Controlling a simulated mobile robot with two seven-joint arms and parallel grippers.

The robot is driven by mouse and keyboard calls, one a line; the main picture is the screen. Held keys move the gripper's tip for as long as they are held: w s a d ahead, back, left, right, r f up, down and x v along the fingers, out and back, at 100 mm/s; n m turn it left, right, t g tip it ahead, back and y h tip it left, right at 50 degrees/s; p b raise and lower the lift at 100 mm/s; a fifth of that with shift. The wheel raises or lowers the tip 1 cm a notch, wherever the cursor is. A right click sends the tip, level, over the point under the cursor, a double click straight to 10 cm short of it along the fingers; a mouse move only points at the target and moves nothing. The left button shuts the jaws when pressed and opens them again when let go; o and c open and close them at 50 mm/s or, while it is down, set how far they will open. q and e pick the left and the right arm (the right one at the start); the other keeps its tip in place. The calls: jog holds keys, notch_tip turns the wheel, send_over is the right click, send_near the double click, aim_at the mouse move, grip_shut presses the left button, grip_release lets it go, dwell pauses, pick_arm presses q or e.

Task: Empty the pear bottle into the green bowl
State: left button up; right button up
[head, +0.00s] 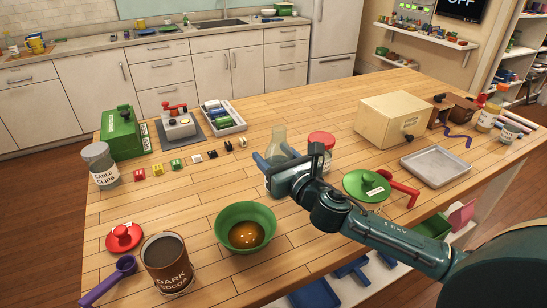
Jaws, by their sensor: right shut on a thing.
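The green bowl (263,214) stands on the wooden table near its front edge. A small pool of amber-brown liquid with pale specks lies in its bottom. A clear, pale greenish bottle (278,136), seemingly the pear bottle, is roughly upright beyond the bowl and a little to its right. My right gripper (276,158) is shut on the bottle. The gripper and wrist hide its lower part, so I cannot tell whether it touches the table or how full it is. My left gripper is not in view.
A red-lidded jar (321,139) stands close right of the bottle. A cocoa can (167,268), red lid (123,237) and purple scoop (108,281) are left of the bowl. A green lid (362,184) and grey tray (436,166) lie right. Table between bowl and blocks is clear.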

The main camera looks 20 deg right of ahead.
jog(key=w+d+r, duration=0.1)
jog(key=d+r, duration=0.2)
jog(key=d, duration=0.2)
jog(key=shift+w+r, duration=0.4)
